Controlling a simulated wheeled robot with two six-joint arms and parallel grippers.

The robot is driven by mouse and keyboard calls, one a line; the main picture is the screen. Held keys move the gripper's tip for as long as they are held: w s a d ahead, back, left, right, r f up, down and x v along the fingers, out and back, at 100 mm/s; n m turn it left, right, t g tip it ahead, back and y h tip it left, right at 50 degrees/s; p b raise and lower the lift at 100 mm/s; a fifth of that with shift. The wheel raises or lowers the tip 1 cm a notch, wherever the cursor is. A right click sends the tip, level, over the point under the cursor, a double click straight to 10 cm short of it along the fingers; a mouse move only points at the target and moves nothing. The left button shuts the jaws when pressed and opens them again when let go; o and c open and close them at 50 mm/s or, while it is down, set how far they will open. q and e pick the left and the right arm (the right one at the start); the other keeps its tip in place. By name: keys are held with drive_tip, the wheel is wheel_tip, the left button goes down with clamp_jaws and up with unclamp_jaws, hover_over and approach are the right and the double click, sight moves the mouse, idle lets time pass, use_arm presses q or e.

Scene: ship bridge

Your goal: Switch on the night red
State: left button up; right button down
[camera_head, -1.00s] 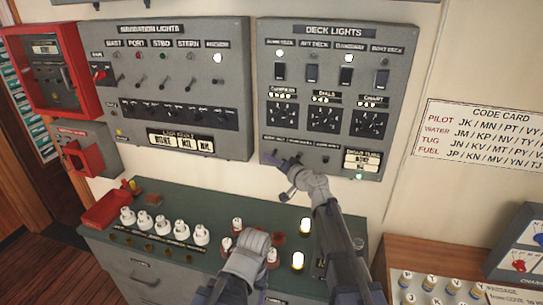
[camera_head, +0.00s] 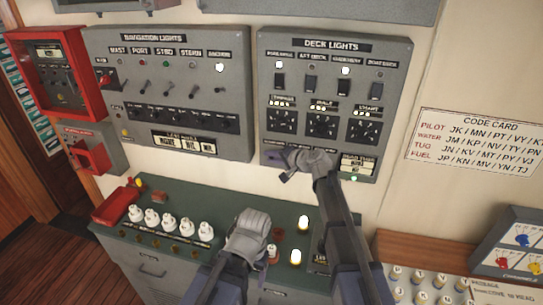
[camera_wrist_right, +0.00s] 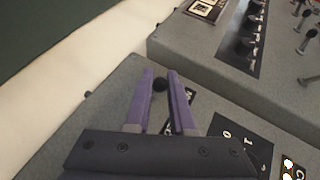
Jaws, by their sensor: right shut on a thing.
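The grey deck lights panel (camera_head: 338,152) hangs on the wall, with rocker switches on top, dials in the middle and small controls along its bottom edge. My right gripper (camera_head: 276,158) is at the panel's lower left corner and hides the small control and its label there. In the right wrist view its two purple fingers (camera_wrist_right: 161,88) are shut on a small dark knob (camera_wrist_right: 160,84) on the panel face. I cannot read which way the knob stands. My left gripper (camera_head: 252,226) hangs over the green desk, its fingertips hidden.
The navigation lights panel (camera_head: 165,75) is close on the left. Red boxes (camera_head: 60,75) are further left. White knobs (camera_head: 170,220) and lit lamps (camera_head: 303,223) stand on the green desk (camera_head: 180,190) below. A code card (camera_head: 478,140) is on the right wall.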

idle(0.3)
drive_tip(key=c, duration=1.1)
unclamp_jaws()
drive_tip(key=shift+o, duration=0.2)
drive_tip(key=shift+d+r, duration=0.1)
drive_tip(key=p+v, duration=0.3)
drive_tip(key=v, duration=0.4)
drive_tip(key=shift+s+d, duration=0.2)
